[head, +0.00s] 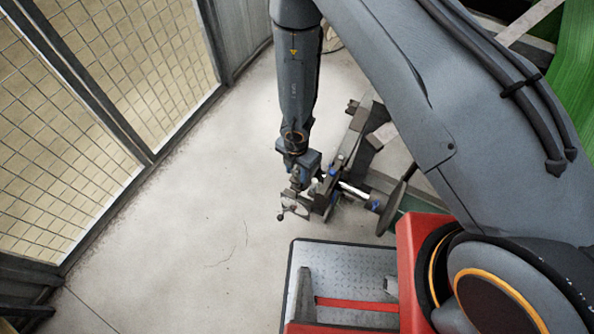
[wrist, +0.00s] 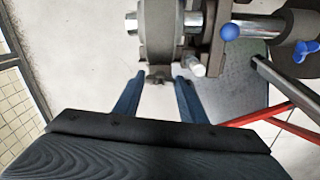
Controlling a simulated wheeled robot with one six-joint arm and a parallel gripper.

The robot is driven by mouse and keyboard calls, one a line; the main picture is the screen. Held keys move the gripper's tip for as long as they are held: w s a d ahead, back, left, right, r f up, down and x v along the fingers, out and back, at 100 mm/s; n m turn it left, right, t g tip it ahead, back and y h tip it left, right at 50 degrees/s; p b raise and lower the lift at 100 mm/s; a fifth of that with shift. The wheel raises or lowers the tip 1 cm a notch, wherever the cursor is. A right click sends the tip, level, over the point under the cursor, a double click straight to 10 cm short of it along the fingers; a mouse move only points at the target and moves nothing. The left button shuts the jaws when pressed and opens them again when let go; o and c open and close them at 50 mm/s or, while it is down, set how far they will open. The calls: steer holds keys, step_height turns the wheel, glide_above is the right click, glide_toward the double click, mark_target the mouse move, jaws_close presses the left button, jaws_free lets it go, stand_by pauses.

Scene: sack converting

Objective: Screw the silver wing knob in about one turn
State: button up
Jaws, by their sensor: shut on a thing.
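The silver wing knob (wrist: 158,76) shows in the wrist view as a small dark-grey winged piece under a round grey housing (wrist: 160,30). My gripper (wrist: 158,82) has its two blue fingers on either side of the knob and is shut on it. The exact contact at the wings is too small to make out. In the head view my gripper (head: 297,178) points down at the end of the machine's shaft, and the knob itself cannot be told apart there.
A silver shaft (wrist: 257,28) runs right from the housing. A blue ball knob (wrist: 231,32) and a pale cylindrical knob (wrist: 196,69) sit close right of my fingers. My tread-plate deck (head: 345,262) lies below. Bare floor (head: 190,220) is open at left, before a mesh fence (head: 60,130).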

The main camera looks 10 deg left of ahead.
steer(key=shift+s, duration=0.15)
steer(key=o, duration=1.1)
steer(key=shift+c, duration=0.2)
steer(key=shift+w, duration=0.2)
steer(key=shift+w+r+n, duration=0.3)
steer(key=shift+r+n, duration=0.05)
steer(key=shift+n, duration=0.05)
steer(key=w+d+r+n+t+y+b, duration=0.1)
steer(key=w+d+r+n+b, duration=0.2)
steer(key=r+n, duration=0.6)
steer(key=w+d+r+n+y+b, duration=0.15)
steer(key=w+r+n, duration=0.25)
steer(key=r+n, duration=0.55)
steer(key=s+d+r+n+b, duration=0.1)
steer(key=s+d+r+n, duration=0.1)
steer(key=d+r+n, duration=0.6)
steer(key=shift+d+n, duration=0.15)
steer(key=shift+n, duration=0.8)
steer(key=s+d+r+n, duration=0.2)
steer(key=d+n, duration=0.2)
steer(key=s+d+r+n+h+b, duration=0.1)
steer(key=s+d+r+n, duration=0.1)
steer(key=s+d+n, duration=0.1)
steer(key=s+d+r+n+h+b, duration=0.1)
steer(key=s+d+r+n, duration=0.1)
steer(key=d+n, duration=0.3)
steer(key=shift+s+d+n+h, duration=0.1)
steer(key=shift+s+n+h, duration=0.2)
steer(key=shift+n, duration=0.2)
steer(key=shift+c, duration=0.2)
